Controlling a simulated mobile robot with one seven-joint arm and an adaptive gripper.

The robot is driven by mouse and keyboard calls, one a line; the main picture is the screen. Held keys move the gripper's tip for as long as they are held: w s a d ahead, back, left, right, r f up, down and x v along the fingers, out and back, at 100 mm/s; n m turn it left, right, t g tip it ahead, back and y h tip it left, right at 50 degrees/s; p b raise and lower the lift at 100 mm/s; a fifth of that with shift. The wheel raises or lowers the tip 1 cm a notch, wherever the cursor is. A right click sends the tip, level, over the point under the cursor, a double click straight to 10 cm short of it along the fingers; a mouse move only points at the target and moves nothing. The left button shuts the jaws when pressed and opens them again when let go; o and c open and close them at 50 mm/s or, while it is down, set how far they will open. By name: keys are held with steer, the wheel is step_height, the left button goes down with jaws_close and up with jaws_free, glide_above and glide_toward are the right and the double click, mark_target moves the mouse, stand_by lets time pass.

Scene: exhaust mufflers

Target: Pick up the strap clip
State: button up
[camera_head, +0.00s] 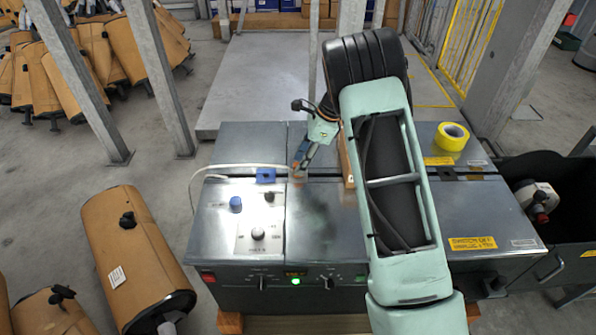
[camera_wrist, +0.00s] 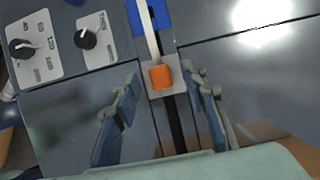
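A small orange piece (camera_wrist: 161,76) on a grey plate sits at the end of a white strap (camera_wrist: 152,45) in the wrist view. It may be the strap clip. The strap lies over a blue block (camera_wrist: 150,15) and along a dark slot in a metal machine top (camera_head: 320,225). In the head view the strap (camera_head: 235,166) crosses the left part of the machine. My gripper (camera_wrist: 160,75) is open, with a finger on either side of the orange piece in the picture. I cannot tell its height above the piece. In the head view my gripper (camera_head: 299,172) partly hides that spot.
The machine top holds a knob panel (camera_head: 262,225) at left, the blue block (camera_head: 265,175) and a yellow tape roll (camera_head: 452,136) at right. A wooden strip (camera_head: 346,165) stands right of my gripper. Brown mufflers (camera_head: 135,250) lie left, and a dark bin (camera_head: 545,190) is at right.

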steer(key=shift+x, duration=1.1)
jaws_close()
steer(key=shift+r, duration=0.1)
